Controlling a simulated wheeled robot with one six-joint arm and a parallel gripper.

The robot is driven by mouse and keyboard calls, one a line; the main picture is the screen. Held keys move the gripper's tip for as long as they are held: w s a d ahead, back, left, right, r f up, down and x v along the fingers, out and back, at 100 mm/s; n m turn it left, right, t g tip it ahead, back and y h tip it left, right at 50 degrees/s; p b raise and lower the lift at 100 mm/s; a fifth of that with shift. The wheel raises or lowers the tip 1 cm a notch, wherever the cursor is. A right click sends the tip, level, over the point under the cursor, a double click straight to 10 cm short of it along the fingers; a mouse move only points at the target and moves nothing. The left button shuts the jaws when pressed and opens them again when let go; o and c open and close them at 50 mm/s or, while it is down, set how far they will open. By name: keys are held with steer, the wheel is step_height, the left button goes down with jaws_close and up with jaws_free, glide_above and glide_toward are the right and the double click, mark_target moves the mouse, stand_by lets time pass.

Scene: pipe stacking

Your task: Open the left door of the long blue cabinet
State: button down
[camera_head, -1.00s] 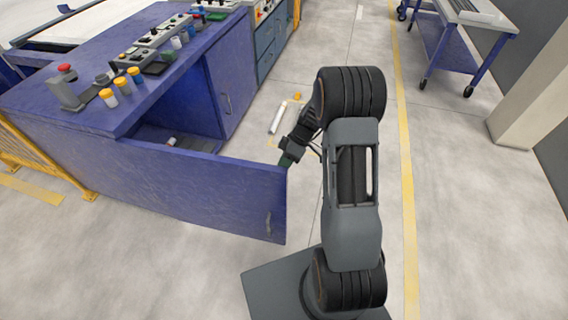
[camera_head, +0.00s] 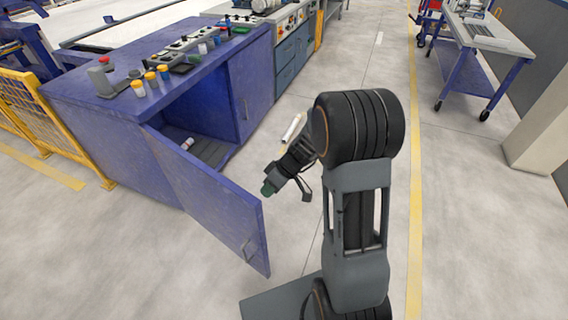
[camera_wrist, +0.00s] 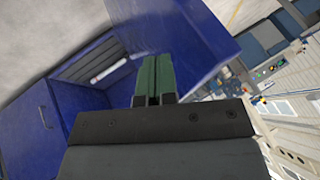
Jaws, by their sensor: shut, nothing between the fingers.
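The long blue cabinet (camera_head: 90,88) stands at the left in the head view. The opening shows a dark interior with a small white cylinder (camera_head: 187,143) inside. The right door (camera_head: 250,92) is closed. My gripper (camera_head: 268,189) is shut and empty, apart from the left door and in front of the cabinet. In the wrist view, its green fingers (camera_wrist: 153,80) are together, with the cabinet interior and blue panels behind them.
A yellow fence (camera_head: 60,125) is at the left. A blue-legged table (camera_head: 480,45) stands at the right.

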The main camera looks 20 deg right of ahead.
steer(key=shift+a, duration=0.3)
steer(key=shift+d, duration=0.1)
